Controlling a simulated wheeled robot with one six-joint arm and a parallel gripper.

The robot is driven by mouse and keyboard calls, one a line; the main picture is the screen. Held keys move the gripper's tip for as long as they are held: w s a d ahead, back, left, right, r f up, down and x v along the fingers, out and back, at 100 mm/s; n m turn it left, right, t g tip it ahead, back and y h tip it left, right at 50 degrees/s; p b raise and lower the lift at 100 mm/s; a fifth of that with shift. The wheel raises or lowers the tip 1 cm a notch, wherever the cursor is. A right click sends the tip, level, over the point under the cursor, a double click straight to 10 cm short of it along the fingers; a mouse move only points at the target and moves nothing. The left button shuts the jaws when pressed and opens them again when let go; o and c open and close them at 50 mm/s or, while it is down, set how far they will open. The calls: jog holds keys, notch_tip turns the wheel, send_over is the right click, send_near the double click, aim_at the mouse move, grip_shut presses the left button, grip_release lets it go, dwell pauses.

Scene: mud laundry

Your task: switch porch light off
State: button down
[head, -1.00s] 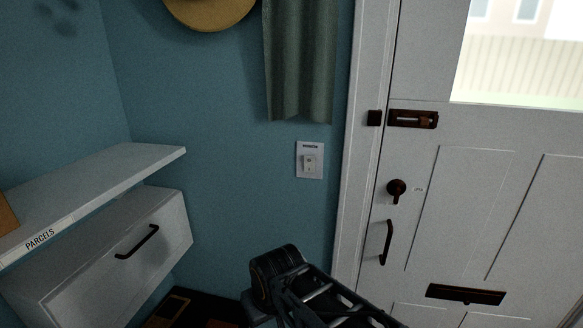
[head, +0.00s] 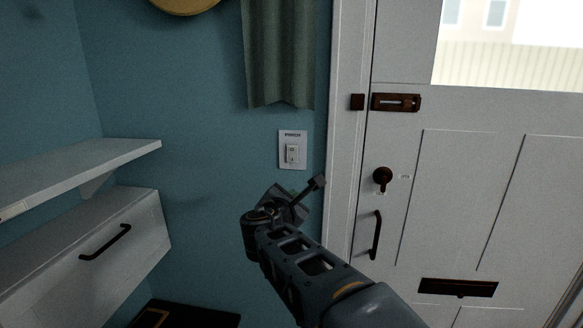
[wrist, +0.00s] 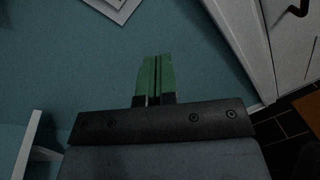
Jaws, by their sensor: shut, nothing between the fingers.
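The porch light switch (head: 292,150) is a white plate with a small rocker and a dark label above it, on the blue wall left of the door frame. In the wrist view, a corner of the switch plate (wrist: 117,8) shows at the top edge. My gripper (wrist: 158,58) is shut, its two green fingers together with nothing between them. The fingertips point toward the wall, below and a little right of the plate in the wrist view, apart from it. In the head view, my arm reaches up from below and the gripper is just under the switch.
A white door (head: 460,190) with bolt (head: 396,102), knob (head: 382,178) and pull handle (head: 376,235) stands right of the switch. A green cloth (head: 280,55) hangs above it. A shelf (head: 80,170) and a cabinet (head: 100,250) jut out at left. The wall around the switch is clear.

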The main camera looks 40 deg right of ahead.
aim_at(293, 150)
jog(key=shift+w+d+r+n+t+h+b, duration=0.2)
jog(key=shift+w+r+n+t, duration=0.4)
jog(key=shift+n, duration=0.75)
jog(key=shift+w+a+r+n+t+h+b, duration=0.15)
jog(key=shift+w+r+n+t+b, duration=0.35)
jog(key=shift+n, duration=0.9)
jog(key=shift+w+d+r+n+t+h+b, duration=0.15)
jog(key=shift+w+r+n+t, duration=0.55)
jog(key=shift+n, duration=0.65)
jog(key=shift+s+r, duration=0.1)
jog(key=shift+r, duration=0.05)
jog(key=p+x, duration=0.2)
jog(key=x, duration=1.1)
jog(key=shift+w+d, duration=0.25)
jog(key=shift+w, duration=0.05)
